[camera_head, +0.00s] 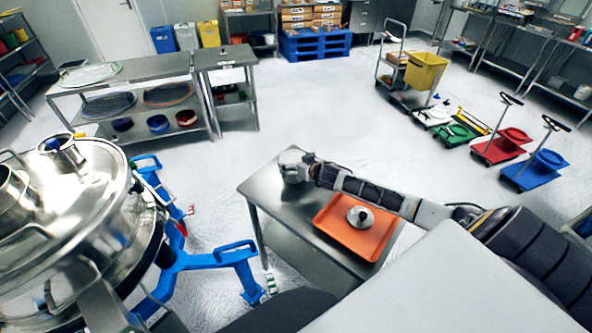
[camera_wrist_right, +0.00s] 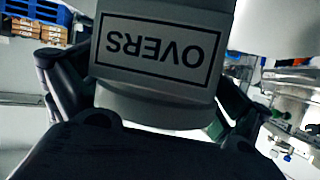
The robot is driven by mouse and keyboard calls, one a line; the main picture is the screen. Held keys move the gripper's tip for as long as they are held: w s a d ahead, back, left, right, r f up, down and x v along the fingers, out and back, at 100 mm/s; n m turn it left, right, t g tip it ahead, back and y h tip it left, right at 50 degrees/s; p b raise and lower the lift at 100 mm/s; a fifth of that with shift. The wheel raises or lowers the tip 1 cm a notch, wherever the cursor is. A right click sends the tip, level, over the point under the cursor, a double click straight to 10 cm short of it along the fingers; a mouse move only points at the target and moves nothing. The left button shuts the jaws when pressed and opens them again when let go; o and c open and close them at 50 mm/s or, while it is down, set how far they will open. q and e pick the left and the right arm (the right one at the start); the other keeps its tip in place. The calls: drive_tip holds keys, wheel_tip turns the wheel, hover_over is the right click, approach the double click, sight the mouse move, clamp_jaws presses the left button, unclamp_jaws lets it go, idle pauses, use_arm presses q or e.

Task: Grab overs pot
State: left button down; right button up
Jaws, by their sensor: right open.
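The overs pot (camera_wrist_right: 160,50) is a pale round container with a black-framed label reading OVERS, upside down in the right wrist view. It fills the upper middle of that view. My right gripper (camera_wrist_right: 148,85) is open, with one dark finger on each side of the pot; whether either touches it is unclear. In the head view my right gripper (camera_head: 298,170) is at the far left part of a small steel table (camera_head: 262,193), around the pale pot (camera_head: 291,157), which it partly hides. My left gripper is not in view.
An orange tray (camera_head: 331,220) on the same table holds a round metal piece with a dark knob (camera_head: 360,216). A large steel sifter (camera_head: 75,210) on a blue wheeled frame (camera_head: 205,262) stands at the left. White floor lies between it and the table.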

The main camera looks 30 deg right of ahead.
idle(0.5)
drive_tip(key=c, duration=0.7)
drive_tip(key=shift+r, duration=0.1)
wheel_tip(320, 180, up, 10)
idle(0.4)
idle(0.4)
